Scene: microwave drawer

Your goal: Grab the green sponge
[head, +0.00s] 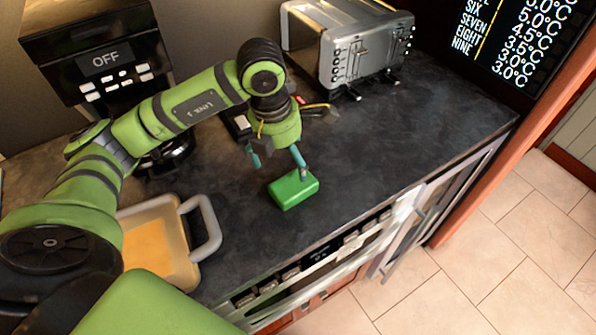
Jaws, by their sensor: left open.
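The green sponge (293,188) is a small bright green block lying on the dark countertop, near the counter's front edge. My left gripper (278,164) hangs from the green arm that comes in from the left. Its two teal fingers are spread and point down, with nothing between them. The right finger is just above and behind the sponge in the picture; I cannot tell whether it touches it. The left finger is off to the left of the sponge. My right gripper is not in view.
A silver toaster (362,62) stands at the back of the counter (400,135). A coffee machine (105,72) is at the back left. A tray with a grey handle (207,228) lies at the front left. The counter right of the sponge is clear.

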